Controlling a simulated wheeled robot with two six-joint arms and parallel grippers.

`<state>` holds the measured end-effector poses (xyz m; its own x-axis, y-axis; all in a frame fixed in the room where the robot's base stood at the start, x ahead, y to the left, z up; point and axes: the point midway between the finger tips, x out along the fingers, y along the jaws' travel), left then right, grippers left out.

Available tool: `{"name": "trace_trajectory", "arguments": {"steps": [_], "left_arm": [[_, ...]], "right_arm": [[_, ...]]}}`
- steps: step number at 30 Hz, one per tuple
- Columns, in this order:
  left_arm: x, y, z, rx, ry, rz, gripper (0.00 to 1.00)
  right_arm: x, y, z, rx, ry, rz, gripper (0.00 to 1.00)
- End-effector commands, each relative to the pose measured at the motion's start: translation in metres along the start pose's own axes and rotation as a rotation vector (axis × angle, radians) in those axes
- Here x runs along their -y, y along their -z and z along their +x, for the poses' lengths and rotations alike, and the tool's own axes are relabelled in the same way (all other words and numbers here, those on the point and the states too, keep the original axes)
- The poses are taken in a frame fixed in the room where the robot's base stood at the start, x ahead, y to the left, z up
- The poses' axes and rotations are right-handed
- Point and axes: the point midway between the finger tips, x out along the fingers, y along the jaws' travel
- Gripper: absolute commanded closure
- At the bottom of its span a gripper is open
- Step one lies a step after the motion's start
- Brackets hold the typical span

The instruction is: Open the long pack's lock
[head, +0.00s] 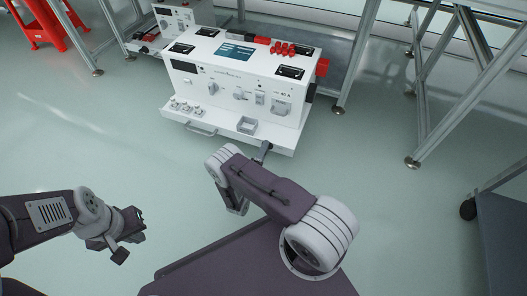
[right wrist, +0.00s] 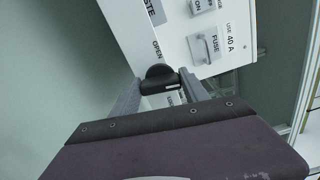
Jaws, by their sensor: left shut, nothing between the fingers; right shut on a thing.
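The long pack (head: 240,75) is a white unit with knobs, switches and a small screen, standing at the top centre of the head view. In the right wrist view its white front (right wrist: 210,15) carries "OPEN" and "FUSE" lettering. A black rounded lock handle (right wrist: 160,76) sits beside the "OPEN" lettering, between the fingers of my right gripper (right wrist: 162,92), which is shut on it. In the head view my right gripper (head: 263,152) reaches the pack's lower front edge, partly hidden by my arm. My left gripper (head: 130,236) is shut and empty, low over the floor at left.
A second white unit (head: 180,18) stands behind at left, near a red stand (head: 45,22). Metal frame legs (head: 362,50) rise to the right of the pack. A dark cart (head: 500,235) stands at the right edge. The floor between is clear.

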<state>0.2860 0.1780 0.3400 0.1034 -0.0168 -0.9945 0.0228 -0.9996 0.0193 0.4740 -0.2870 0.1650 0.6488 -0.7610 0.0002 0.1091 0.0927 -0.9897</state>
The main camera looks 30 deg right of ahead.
Motion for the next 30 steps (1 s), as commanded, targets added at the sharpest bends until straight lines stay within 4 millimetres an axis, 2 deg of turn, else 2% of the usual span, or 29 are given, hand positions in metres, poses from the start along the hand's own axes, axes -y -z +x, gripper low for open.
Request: {"name": "trace_trajectory", "arguments": {"steps": [12,27,28,30], "left_arm": [[0.0,-0.0001,0.0011,0.0,0.0,0.0,1.0],[0.0,-0.0001,0.0011,0.0,0.0,0.0,1.0],[0.0,-0.0001,0.0011,0.0,0.0,0.0,1.0],[0.0,-0.0001,0.0011,0.0,0.0,0.0,1.0]], "right_arm": [[-0.0014,-0.0003,-0.0008,0.003,-0.002,-0.147,0.88],[-0.0015,-0.0004,-0.0009,0.004,-0.002,-0.163,0.88],[-0.0015,-0.0004,-0.0009,0.004,-0.002,-0.162,0.42],[-0.0015,-0.0003,-0.0008,0.003,-0.002,-0.162,0.25]]}}
